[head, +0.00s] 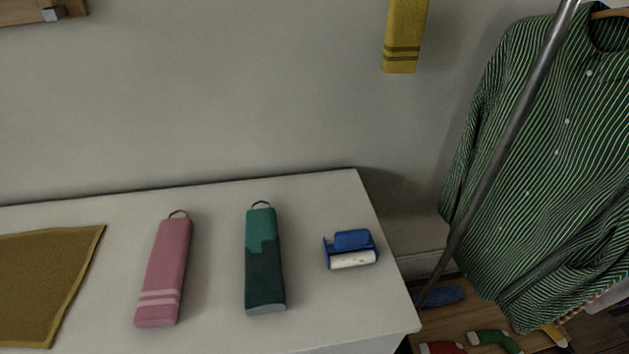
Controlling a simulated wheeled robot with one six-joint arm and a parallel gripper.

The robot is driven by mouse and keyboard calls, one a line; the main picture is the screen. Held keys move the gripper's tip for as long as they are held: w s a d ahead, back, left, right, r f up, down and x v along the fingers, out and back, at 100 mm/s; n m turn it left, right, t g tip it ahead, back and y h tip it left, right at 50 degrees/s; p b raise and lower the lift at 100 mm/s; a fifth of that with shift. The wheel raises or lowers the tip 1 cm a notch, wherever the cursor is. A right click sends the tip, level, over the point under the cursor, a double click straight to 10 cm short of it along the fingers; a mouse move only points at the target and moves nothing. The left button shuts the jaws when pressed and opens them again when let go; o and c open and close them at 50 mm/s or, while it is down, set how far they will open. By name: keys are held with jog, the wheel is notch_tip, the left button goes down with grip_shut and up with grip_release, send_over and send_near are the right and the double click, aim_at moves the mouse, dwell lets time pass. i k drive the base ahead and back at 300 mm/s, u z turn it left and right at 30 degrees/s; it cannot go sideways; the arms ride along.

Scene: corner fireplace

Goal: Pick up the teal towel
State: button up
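The teal towel (263,260) lies folded into a long narrow bar on the white surface, with a small dark loop at its far end. Its far part is lighter teal and the rest is darker, with a stepped edge between the two shades. Its near end is pale. It lies apart from the things beside it, and nothing covers it. My gripper is not in view.
A pink towel (164,272) lies left of it and a blue-and-white item (350,249) right, on the white cabinet top (218,300). A mustard cloth (45,285) lies far left. A yellow towel (404,38) hangs above. A metal pole (505,145) and striped shirt (560,165) stand right.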

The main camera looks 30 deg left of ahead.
aim_at(265, 292)
jog(key=u, duration=1.65)
